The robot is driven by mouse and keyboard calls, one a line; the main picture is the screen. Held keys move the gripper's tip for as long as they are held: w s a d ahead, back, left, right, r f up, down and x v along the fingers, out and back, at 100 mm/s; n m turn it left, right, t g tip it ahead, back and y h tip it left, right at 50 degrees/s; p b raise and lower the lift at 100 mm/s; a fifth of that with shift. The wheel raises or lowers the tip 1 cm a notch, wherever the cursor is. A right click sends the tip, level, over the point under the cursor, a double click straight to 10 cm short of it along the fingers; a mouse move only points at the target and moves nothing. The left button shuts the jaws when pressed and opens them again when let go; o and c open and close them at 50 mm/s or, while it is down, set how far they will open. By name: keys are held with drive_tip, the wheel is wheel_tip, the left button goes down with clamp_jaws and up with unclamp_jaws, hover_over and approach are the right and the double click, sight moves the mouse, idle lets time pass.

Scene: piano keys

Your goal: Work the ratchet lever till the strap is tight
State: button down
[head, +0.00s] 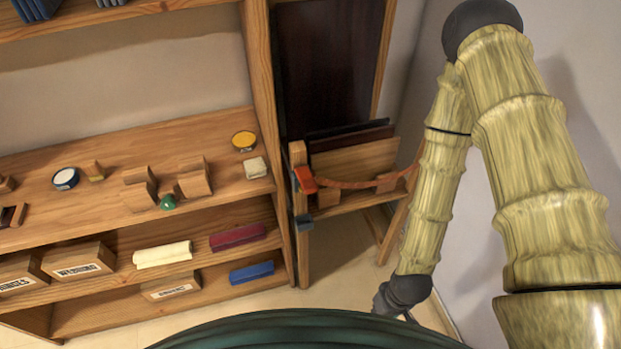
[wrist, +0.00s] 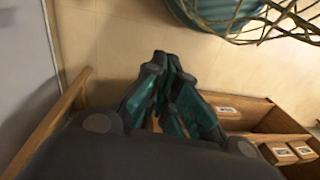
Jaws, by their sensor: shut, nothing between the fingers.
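In the head view a red-orange ratchet lever (head: 305,180) sits on the left post of a wooden rack. An orange strap (head: 347,184) runs from it to the right across the front of the rack and sags a little in the middle. A blue-grey piece (head: 303,224) is on the same post below the lever. My arm hangs down at the right of the rack, apart from the lever; its fingertips are mostly hidden in the head view. In the wrist view my gripper (wrist: 166,62) is shut and empty, above the pale floor. The lever and strap are not in the wrist view.
The rack (head: 355,160) holds dark and wooden panels upright. A wooden shelf unit (head: 105,170) at left carries tins, blocks, cloth rolls and labelled boxes. A wall (head: 590,60) stands close on the right. Pale floor (head: 345,250) is clear before the rack.

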drive_tip(key=w+a+r+n+y+p, duration=0.1)
drive_tip(key=w+a+r+n+p, duration=0.1)
drive_tip(key=w+a+r+n, duration=0.4)
drive_tip(key=n+g+p, duration=0.1)
drive_tip(key=n+p, duration=0.5)
drive_tip(key=n, duration=1)
approach(311, 183)
drive_tip(key=shift+w+r, duration=0.2)
drive_tip(key=shift+f, duration=0.1)
drive_tip(key=shift+b+x, duration=2.5)
drive_tip(key=shift+x, duration=0.95)
drive_tip(key=shift+s, duration=0.1)
